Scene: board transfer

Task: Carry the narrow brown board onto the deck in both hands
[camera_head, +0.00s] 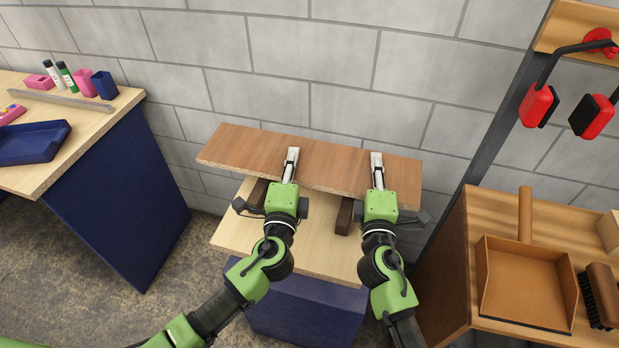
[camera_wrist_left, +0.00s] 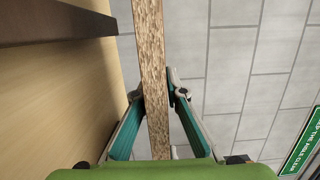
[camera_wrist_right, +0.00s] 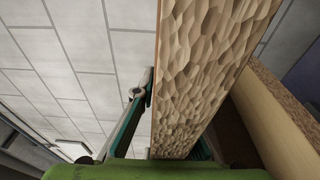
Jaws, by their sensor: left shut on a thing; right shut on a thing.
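The narrow brown board (camera_head: 235,148) lies across the view with its broad face up, over the back part of the light wooden deck (camera_head: 240,232). My left gripper (camera_head: 291,163) is shut on its front edge left of the middle. My right gripper (camera_head: 377,168) is shut on the same edge further right. In the left wrist view the board's rough edge (camera_wrist_left: 152,70) stands between the fingers, with a gap to the deck surface (camera_wrist_left: 60,90). In the right wrist view the board (camera_wrist_right: 205,60) fills the jaws and hides one finger partly. The board's underside is hidden in the head view.
Two dark rails, left (camera_head: 259,191) and right (camera_head: 344,215), sit on the deck. A blue-sided workbench (camera_head: 120,190) stands left. A wooden cabinet (camera_head: 470,225) with a dustpan (camera_head: 525,280) and brush (camera_head: 602,295) stands right. A grey block wall (camera_head: 300,60) is close behind.

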